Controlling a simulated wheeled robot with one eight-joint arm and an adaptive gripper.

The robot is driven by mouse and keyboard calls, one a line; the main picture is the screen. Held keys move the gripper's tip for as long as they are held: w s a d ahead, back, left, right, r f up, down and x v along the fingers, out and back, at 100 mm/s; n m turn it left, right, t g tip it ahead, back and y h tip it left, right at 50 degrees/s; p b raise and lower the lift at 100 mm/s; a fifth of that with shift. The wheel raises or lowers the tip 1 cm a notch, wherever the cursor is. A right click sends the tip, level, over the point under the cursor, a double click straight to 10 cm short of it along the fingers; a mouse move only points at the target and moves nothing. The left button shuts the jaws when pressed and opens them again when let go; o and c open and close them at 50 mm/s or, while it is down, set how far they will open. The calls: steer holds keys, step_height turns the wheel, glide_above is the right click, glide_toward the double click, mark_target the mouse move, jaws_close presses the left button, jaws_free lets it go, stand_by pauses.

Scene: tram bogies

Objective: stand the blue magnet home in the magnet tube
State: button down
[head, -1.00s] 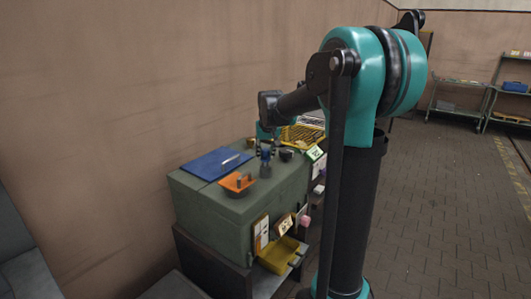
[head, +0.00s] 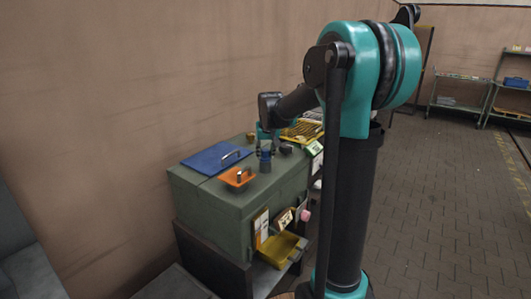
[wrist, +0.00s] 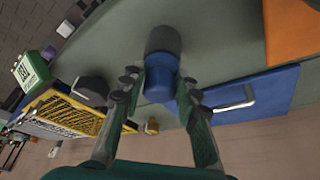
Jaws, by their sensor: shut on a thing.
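My gripper (wrist: 160,88) has its fingers on both sides of the blue magnet (wrist: 160,72) and is shut on it. A dark grey cylinder (wrist: 163,40), which looks like the magnet tube, lies in line with the magnet and touches or overlaps its far end. I cannot tell how far the magnet sits inside it. In the head view my gripper (head: 265,140) points down over the green cabinet top, with the blue-grey tube (head: 265,166) standing upright under it. The fingers hide part of the magnet there.
The green cabinet (head: 215,200) carries a blue panel with a handle (head: 208,160) and an orange tray (head: 237,178) to the left. A dark block (head: 286,148) and a yellow rack (head: 302,131) stand close on the right. A yellow bin (head: 278,252) hangs below.

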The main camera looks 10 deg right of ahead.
steer(key=c, duration=1)
jaws_free()
steer(key=shift+c, duration=0.2)
steer(key=v, duration=1.2)
steer(key=shift+f, duration=0.1)
steer(key=s+d+f, duration=0.2)
steer(key=s+f, duration=1.1)
steer(key=s, duration=0.1)
steer(key=s+d+f, duration=0.2)
steer(key=s+f, duration=1.1)
steer(key=s, duration=0.1)
steer(key=shift+f, duration=0.25)
